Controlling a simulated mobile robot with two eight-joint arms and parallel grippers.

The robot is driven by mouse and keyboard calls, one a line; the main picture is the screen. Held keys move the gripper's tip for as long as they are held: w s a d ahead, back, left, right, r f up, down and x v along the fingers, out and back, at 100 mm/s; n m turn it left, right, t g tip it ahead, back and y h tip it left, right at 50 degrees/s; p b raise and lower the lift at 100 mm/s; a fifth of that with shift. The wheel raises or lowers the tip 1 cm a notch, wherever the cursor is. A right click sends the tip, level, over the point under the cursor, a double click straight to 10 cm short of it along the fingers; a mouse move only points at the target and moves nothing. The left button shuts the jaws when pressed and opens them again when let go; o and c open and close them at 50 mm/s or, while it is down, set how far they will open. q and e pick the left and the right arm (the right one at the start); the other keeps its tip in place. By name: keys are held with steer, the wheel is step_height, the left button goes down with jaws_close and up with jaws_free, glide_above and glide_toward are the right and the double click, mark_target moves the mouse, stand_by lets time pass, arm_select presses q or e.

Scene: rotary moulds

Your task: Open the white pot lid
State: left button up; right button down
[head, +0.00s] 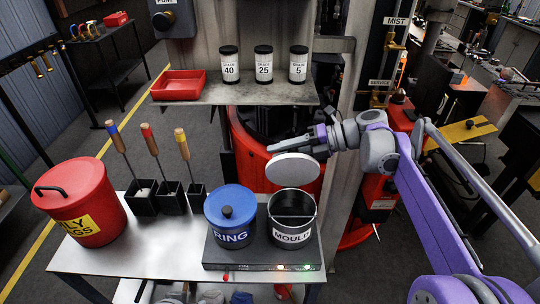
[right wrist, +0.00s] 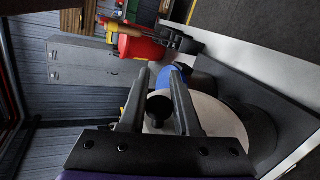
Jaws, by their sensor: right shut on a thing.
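The white lid (head: 292,170) is a pale round disc held in the air above the dark pot labelled MOULD (head: 292,237). The pot's mouth is uncovered and shows a dark inside, with a thin bar across it. My right gripper (head: 274,147) is above the lid, its arm coming in from the right. In the right wrist view its two fingers (right wrist: 159,82) are shut around the lid's black knob (right wrist: 160,106), and the pale lid (right wrist: 218,122) lies beyond them. The lid looks apart from the pot. My left gripper is not in view.
A blue-lidded pot labelled RING (head: 230,222) stands beside the mould pot on a dark base (head: 262,259). Several black holders (head: 171,203) with wooden-handled tools and a red bin (head: 78,205) stand left. A shelf (head: 215,92) with labelled jars is behind. The table's front left (head: 140,255) is clear.

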steer(key=shift+w+f+m+g, duration=0.15)
steer(key=shift+w+m+g, duration=0.2)
steer(key=shift+w, duration=0.2)
steer(key=shift+w+f+m+g, duration=0.15)
steer(key=shift+w+m+g, duration=0.1)
steer(key=shift+w+m, duration=0.25)
steer(key=c, duration=0.6)
jaws_free()
steer(key=v, duration=1.1)
steer(key=shift+f, duration=0.1)
